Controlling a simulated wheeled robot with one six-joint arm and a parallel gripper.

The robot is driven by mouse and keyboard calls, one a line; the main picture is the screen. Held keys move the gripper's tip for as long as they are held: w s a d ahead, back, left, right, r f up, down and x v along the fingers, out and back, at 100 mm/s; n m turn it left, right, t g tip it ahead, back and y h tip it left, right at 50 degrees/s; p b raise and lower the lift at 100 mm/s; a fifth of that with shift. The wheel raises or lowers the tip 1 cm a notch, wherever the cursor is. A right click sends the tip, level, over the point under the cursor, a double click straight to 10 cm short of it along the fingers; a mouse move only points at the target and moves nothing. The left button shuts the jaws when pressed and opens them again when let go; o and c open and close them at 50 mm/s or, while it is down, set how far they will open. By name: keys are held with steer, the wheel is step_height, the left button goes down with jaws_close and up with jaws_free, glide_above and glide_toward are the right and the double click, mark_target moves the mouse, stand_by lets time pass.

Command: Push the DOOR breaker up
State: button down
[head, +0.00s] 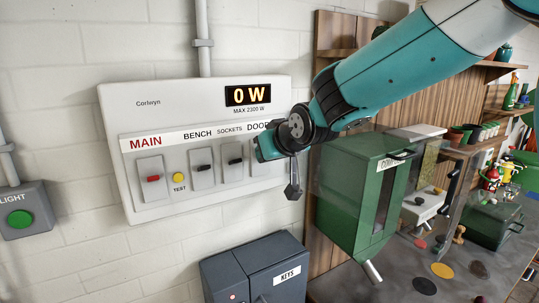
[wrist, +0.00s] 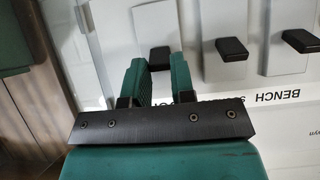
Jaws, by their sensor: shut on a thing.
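The breaker panel (head: 125,215) is a white wall box with a row of levers. My gripper (head: 262,150) is at the right end of this row and covers part of the DOOR label (head: 256,126). It hides the DOOR breaker in the head view. In the wrist view, the black DOOR breaker lever (wrist: 160,55) shows at the tips of my green fingers (wrist: 146,78), which are close together and shut on it. How much of the lever lies between them is hidden. It sits about in line with the SOCKETS lever (wrist: 231,48) and BENCH lever (wrist: 300,41).
The red MAIN lever (head: 153,178) and a yellow TEST button (head: 178,178) are at the panel's left. The display (head: 248,95) reads 0 W. A green cabinet (head: 350,190) stands right of my gripper, and a grey KEYS box (head: 235,275) is below.

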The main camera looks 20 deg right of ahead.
steer(key=shift+r, duration=0.2)
steer(key=c, duration=1)
jaws_free()
steer(key=shift+f, duration=0.1)
steer(key=shift+o, duration=0.2)
